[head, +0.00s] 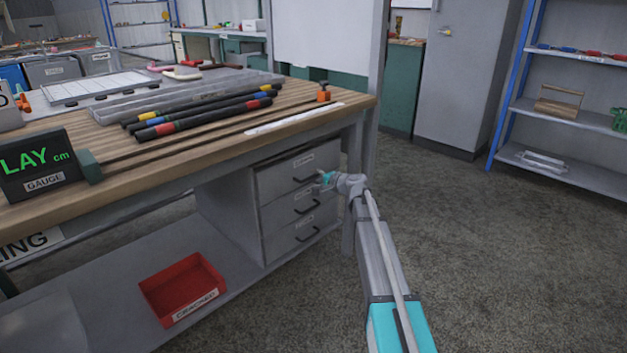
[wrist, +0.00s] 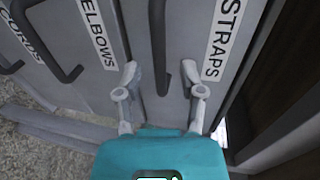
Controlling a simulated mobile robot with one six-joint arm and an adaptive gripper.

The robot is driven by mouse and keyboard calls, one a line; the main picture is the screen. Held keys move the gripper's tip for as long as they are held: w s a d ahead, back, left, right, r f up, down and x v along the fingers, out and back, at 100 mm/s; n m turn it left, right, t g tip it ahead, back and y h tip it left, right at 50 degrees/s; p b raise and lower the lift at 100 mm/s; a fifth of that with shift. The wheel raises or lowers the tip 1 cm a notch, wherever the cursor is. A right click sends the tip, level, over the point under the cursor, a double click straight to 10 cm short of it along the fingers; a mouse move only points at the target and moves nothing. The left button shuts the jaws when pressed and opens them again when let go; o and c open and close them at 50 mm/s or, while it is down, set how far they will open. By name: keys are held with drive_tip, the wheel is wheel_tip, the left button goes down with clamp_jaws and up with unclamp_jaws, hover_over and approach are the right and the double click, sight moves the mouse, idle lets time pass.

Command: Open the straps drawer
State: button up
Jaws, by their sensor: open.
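The straps drawer is the top one in the grey drawer unit under the bench (head: 285,177). In the wrist view the straps drawer (wrist: 195,98) is at the right, its STRAPS label running sideways. Its dark bar handle (wrist: 158,45) lies between my two spread fingertips in that picture. My gripper (head: 323,181) is open, at the front of the top drawer near the right end of its handle. I cannot tell whether the fingers touch the handle. The drawer looks shut.
The elbows drawer (wrist: 97,75) and cords drawer are below, each with a dark handle. The wooden benchtop (head: 225,140) overhangs the drawers. A red bin (head: 182,290) stands on the lower shelf. The floor to the right (head: 500,250) is clear.

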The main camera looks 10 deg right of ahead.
drive_tip(key=shift+x, duration=1.05)
clamp_jaws()
